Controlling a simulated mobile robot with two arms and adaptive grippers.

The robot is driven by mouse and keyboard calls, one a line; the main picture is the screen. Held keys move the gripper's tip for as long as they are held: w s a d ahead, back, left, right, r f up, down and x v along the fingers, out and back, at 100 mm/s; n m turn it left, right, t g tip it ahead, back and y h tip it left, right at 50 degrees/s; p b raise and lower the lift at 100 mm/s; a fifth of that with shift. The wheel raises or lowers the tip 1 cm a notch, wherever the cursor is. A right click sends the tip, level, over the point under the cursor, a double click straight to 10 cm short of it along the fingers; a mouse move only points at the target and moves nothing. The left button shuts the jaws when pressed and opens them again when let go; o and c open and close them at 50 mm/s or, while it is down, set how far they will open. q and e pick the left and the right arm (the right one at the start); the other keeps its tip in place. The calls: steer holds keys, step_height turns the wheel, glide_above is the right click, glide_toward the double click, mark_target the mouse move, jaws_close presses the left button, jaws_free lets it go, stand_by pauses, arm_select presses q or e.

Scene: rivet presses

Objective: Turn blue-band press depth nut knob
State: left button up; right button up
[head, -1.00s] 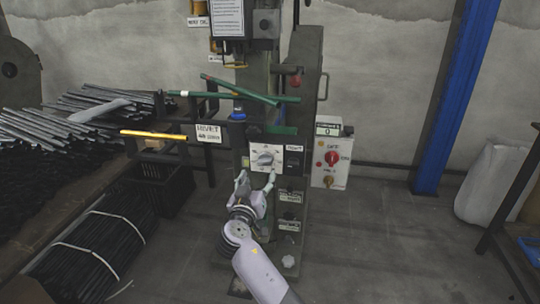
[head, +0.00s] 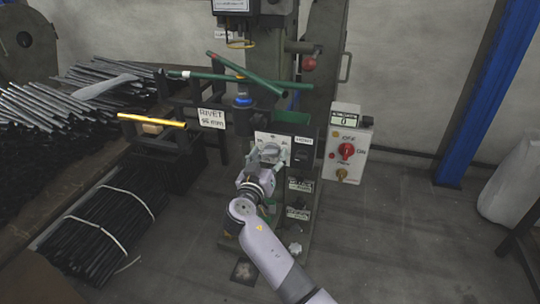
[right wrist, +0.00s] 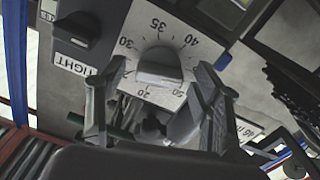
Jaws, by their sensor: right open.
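The press (head: 244,120) has a blue band (head: 243,100) on its ram. Its depth knob (head: 271,152) sits on a white dial plate on the front and is partly covered by my gripper. In the right wrist view, the grey knob (right wrist: 160,67) shows clearly on the numbered plate (right wrist: 152,27). My right gripper (head: 264,161) is in front of the dial. In the right wrist view, the open fingers of my right gripper (right wrist: 161,67) appear on either side of the knob. I cannot tell whether they touch it. My left gripper is out of view.
A control box (head: 344,145) with a red knob stands right of the press. A yellow bar (head: 152,120) and green bars (head: 245,70) stick out around the press. Bundled rods (head: 105,205) lie at left. The floor at right (head: 400,235) is clear.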

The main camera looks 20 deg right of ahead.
steer(key=c, duration=1.2)
steer(key=shift+o, duration=0.2)
steer(key=shift+n, duration=2.8)
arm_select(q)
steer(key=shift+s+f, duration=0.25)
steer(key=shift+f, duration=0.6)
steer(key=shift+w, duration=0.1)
